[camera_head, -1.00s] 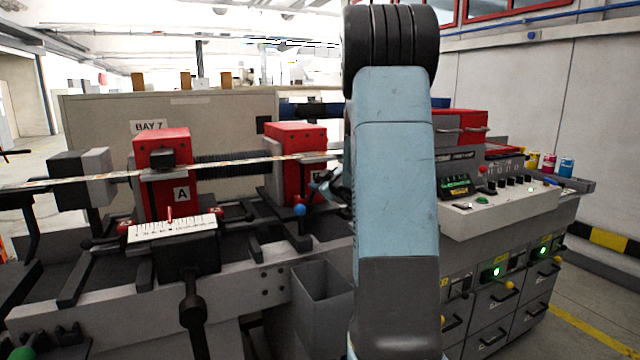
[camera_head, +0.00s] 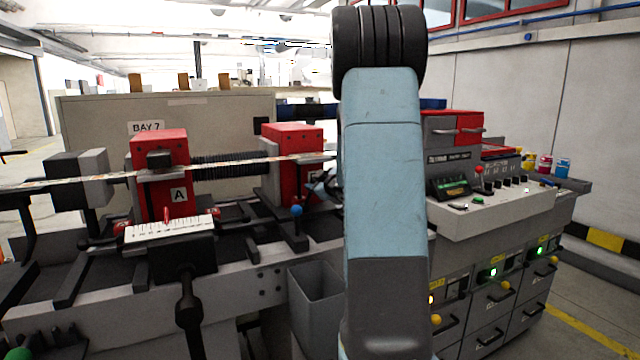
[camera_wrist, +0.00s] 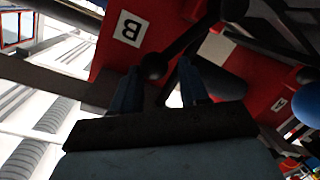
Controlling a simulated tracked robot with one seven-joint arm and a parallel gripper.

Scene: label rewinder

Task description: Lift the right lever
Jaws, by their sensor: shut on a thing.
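The right lever is a dark rod (camera_wrist: 184,42) with a round black knob (camera_wrist: 152,66), in front of the red block marked B (camera_wrist: 134,36) in the wrist view. My gripper (camera_wrist: 158,70) is shut on the lever at its knob, one blue-grey finger on each side. In the head view the red block B (camera_head: 292,139) stands right of the red block marked A (camera_head: 160,150). There my gripper (camera_head: 322,186) shows only in part beside block B, and my forearm hides the lever.
A blue-knobbed handle (camera_head: 296,211) stands close to my gripper; its blue ball (camera_wrist: 307,104) shows at the wrist view's right edge. A printed web strip (camera_head: 235,163) runs past both blocks. A grey bin (camera_head: 316,290) stands below, and a control panel (camera_head: 495,205) lies right of my arm.

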